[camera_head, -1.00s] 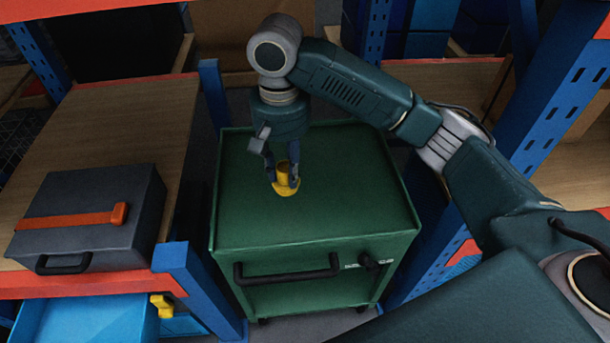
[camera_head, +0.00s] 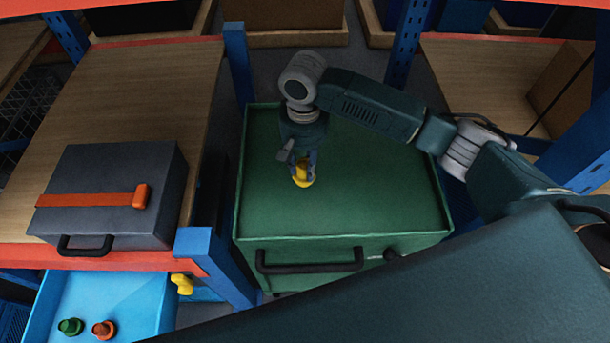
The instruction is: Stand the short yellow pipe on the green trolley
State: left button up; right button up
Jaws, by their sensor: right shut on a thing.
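The green trolley (camera_head: 390,205) stands in the middle, between the shelves. The short yellow pipe (camera_head: 303,178) is upright, with its wider flanged end down at the trolley's top. My right gripper (camera_head: 303,172) points straight down and is shut on the pipe. The fingers hide part of the pipe. The flange appears to touch the trolley top, but I cannot tell for certain. My left gripper is not in view.
A grey case (camera_head: 110,190) with an orange strap lies on the left wooden shelf. A yellow piece (camera_head: 182,284) sits at the bin's right edge. Most of the trolley top is clear.

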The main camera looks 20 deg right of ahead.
aim_at(304, 164)
notch_tip(304, 164, down, 3)
jog(key=shift+r, duration=0.15)
notch_tip(304, 164, down, 3)
jog(key=shift+f+p, duration=0.2)
jog(key=shift+p, duration=0.25)
jog(key=shift+f, duration=0.15)
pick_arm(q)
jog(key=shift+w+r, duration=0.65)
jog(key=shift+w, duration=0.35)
pick_arm(e)
jog(key=shift+f, duration=0.15)
jog(key=o, duration=1.1)
notch_tip(304, 164, up, 12)
jog(key=shift+r+b, duration=0.15)
jog(key=shift+b, duration=0.9)
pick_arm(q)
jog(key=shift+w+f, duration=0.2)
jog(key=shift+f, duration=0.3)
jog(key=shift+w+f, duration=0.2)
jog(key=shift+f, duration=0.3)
